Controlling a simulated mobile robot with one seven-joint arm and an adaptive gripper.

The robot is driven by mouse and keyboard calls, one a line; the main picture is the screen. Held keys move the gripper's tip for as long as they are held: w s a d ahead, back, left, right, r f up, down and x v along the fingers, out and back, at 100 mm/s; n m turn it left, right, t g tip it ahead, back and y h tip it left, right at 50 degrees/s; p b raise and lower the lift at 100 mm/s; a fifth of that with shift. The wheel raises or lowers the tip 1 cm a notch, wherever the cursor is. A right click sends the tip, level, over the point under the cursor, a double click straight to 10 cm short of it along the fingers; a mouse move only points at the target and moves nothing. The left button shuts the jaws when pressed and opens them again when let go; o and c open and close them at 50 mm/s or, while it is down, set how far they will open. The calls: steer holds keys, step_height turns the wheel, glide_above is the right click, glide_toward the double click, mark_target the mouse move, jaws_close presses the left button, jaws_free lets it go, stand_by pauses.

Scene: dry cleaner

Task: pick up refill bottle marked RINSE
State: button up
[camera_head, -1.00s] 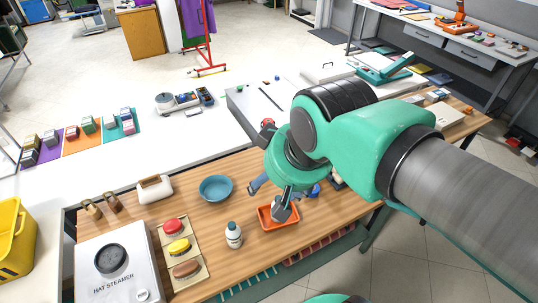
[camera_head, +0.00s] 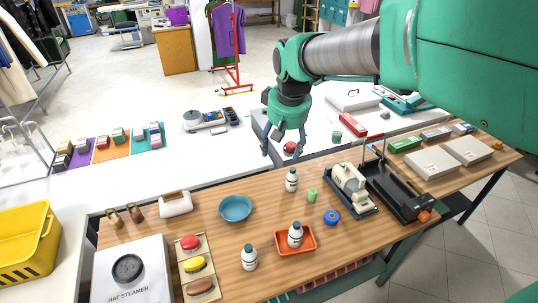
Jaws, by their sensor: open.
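One bottle (camera_head: 249,259) is near the front edge, one bottle (camera_head: 295,237) stands in an orange tray (camera_head: 280,246), and one bottle (camera_head: 292,183) is farther back, right of a blue bowl (camera_head: 235,208). Their labels are too small to read, so I cannot tell which is marked RINSE. My gripper (camera_head: 284,151) is open and empty, pointing down with fingers spread. In the picture it is above the back bottle, apart from all three.
A green item (camera_head: 312,195), a blue ring (camera_head: 331,217) and a cream machine (camera_head: 350,184) are right of the bottles. Bare wood lies between bowl and orange tray.

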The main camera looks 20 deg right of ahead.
steer(key=w+d+f+g, duration=0.1)
steer(key=w+d+f, duration=0.45)
steer(key=w, duration=0.45)
steer(key=g+p, duration=0.2)
glide_above(293, 169)
steer(key=shift+n, duration=0.4)
step_height(293, 169, down, 25)
steer(key=shift+w+a, duration=0.1)
steer(key=shift+f, duration=4.3)
steer(key=shift+d+f+b, duration=0.2)
steer(key=shift+f+b, duration=0.15)
steer(key=shift+f, duration=2.25)
